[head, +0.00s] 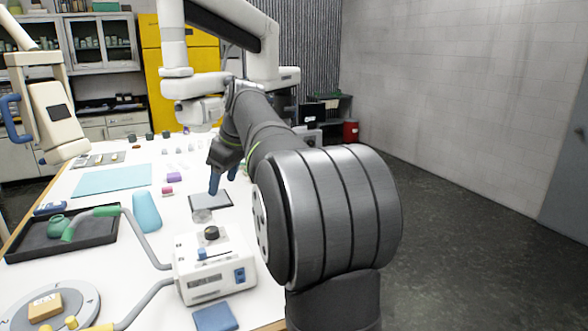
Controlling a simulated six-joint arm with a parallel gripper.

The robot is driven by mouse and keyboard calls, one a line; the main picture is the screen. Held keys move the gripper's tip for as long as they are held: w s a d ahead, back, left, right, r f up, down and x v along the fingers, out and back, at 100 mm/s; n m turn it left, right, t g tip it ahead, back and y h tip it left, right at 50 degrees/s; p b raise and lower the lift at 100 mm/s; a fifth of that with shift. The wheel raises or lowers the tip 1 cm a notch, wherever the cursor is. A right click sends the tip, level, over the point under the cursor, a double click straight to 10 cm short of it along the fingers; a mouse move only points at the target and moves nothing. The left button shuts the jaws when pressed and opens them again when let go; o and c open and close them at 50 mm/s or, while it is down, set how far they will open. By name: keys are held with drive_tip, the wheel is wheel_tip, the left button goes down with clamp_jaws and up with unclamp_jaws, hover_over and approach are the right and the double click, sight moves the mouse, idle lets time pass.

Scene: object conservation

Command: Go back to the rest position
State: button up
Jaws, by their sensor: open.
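My gripper (228,183), with blue fingertips, hangs over the middle right of the white table (105,208). It points down above a dark flat pad (222,199) and looks open and empty. Its far side is partly hidden by its own body and my arm. I cannot tell how high the fingertips are above the pad.
A white device (213,268) with grey bent arms stands in front of the gripper. A black tray (30,241) holds a green item. A white microscope-like instrument (50,105) rises at left.

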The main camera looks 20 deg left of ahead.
sight(211, 229)
drive_tip(key=x, duration=1.7)
drive_tip(key=shift+r, duration=0.1)
